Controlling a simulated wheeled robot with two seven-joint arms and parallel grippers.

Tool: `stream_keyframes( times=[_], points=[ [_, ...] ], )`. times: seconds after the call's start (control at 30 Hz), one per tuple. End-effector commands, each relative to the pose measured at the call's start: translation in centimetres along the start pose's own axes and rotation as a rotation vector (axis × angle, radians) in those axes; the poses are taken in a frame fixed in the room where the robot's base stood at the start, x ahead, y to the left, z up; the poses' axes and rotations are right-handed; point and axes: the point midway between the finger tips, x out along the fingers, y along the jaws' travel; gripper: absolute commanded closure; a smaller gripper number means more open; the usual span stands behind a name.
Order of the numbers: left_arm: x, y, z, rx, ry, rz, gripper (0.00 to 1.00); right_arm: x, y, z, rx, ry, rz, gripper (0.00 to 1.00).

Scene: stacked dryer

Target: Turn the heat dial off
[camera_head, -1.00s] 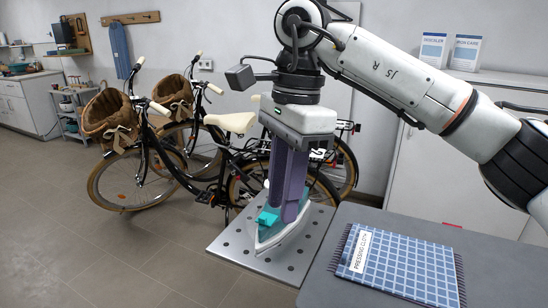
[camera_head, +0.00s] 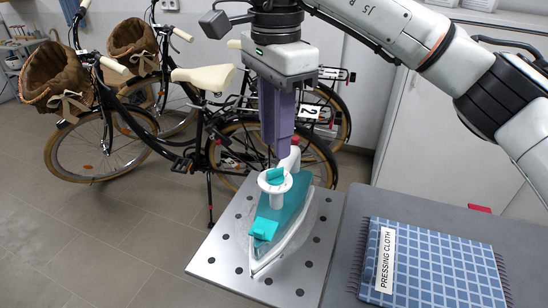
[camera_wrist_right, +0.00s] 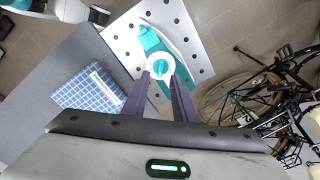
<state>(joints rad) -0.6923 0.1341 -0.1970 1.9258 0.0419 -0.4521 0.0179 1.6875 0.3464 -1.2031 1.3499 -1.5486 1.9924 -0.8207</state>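A teal and white iron (camera_head: 290,222) stands on a perforated metal plate (camera_head: 225,245); it also shows in the right wrist view (camera_wrist_right: 182,48). On its top is a round white dial (camera_head: 275,181) with a teal grip bar across it; the dial shows in the wrist view too (camera_wrist_right: 160,66). My right gripper (camera_head: 279,152) points down above and behind the dial in the head view. Its purple fingers are apart in the wrist view (camera_wrist_right: 160,79), with the dial just beyond the fingertips. Nothing is between the fingers. My left gripper is in neither current view.
A grey table (camera_head: 345,290) is right of the plate, with a folded blue checked pressing cloth (camera_head: 440,265). A small red object (camera_head: 479,209) lies at its back edge. Bicycles with baskets (camera_head: 62,78) stand behind. The floor at left is clear.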

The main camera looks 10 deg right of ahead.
Motion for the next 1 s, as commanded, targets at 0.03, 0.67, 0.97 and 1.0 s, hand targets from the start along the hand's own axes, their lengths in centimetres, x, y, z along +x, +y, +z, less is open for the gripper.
stream_keyframes(
  times=[0.03,0.67,0.97,1.0],
  points=[
    [0.0,0.1,0.1,0.001,-0.001,0.001,0.07,1.2,0.1,0.0,0.0,-0.002,0.003,0.74],
    [0.1,0.0,-1.0,0.003,0.017,0.001,0.07,5.7,0.0,0.1,0.0,-0.001,-0.001,0.74],
    [0.1,-0.1,-1.1,0.002,0.018,-0.002,0.07,5.7,0.0,0.1,0.0,-0.001,-0.001,1.0],
    [0.1,-0.1,-1.0,0.002,0.017,-0.002,0.07,5.7,0.0,0.1,0.0,-0.001,-0.001,1.0]
  ],
)
